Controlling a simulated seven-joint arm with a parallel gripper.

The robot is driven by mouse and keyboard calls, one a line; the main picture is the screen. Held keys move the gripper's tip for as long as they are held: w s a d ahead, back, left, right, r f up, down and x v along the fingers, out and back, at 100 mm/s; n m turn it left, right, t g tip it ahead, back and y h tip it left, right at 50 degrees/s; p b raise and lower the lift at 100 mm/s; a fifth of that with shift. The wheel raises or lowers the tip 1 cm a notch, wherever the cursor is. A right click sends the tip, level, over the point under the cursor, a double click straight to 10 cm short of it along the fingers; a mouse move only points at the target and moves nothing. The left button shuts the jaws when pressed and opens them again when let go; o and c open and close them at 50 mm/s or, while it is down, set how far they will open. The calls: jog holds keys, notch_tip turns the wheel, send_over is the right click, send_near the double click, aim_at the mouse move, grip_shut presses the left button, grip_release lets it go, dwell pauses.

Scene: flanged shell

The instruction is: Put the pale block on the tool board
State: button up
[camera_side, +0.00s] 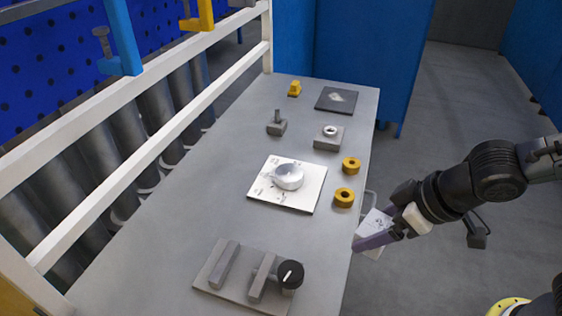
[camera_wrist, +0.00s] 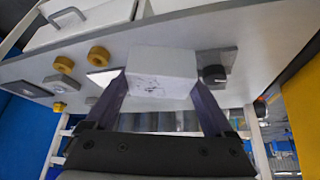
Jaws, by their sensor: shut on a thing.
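My gripper (camera_side: 372,238) is shut on the pale block (camera_side: 376,222) beside the table's right edge in the side view. In the wrist view the block (camera_wrist: 162,68) is a whitish box with faint dark marks, held between the two purple fingers of my gripper (camera_wrist: 160,84). A dark perforated blue board (camera_side: 45,65) stands behind the white rails at upper left; I cannot tell whether it is the tool board. A grey plate with two bars and a black knob (camera_side: 225,285) lies on the near end of the table.
The grey table (camera_side: 180,215) also carries a white panel with a round dial (camera_side: 265,200), two yellow rings (camera_side: 344,197), a grey block with a ring (camera_side: 328,138), a small post, a yellow piece and a dark plate (camera_side: 337,99). White rails (camera_side: 160,140) border its left side.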

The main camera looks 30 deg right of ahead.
jog(key=shift+s+d+r, duration=0.2)
jog(key=shift+d+r, duration=0.05)
jog(key=shift+d, duration=0.25)
jog(key=shift+s+d+r, duration=0.2)
jog(key=shift+d, duration=0.3)
jog(key=shift+w+d+r, duration=0.1)
jog(key=shift+w+r, duration=0.05)
jog(key=shift+r, duration=0.15)
jog(key=shift+w+m, duration=0.3)
jog(key=shift+w, duration=0.05)
jog(key=w+a+f, duration=0.2)
jog(key=w, duration=0.1)
jog(key=w+a+f, duration=0.2)
jog(key=w+f, duration=0.1)
jog(key=w+a+f, duration=0.2)
jog(key=w+f, duration=0.1)
jog(key=w, duration=0.1)
jog(key=shift+w+a+f, duration=0.25)
jog(key=shift+w+f, duration=0.1)
jog(key=shift+f, duration=0.05)
jog(key=f, duration=0.2)
jog(key=shift+w+a+f, duration=0.2)
jog(key=shift+w+f, duration=0.1)
jog(key=shift+f, duration=0.65)
jog(key=shift+f, duration=0.1)
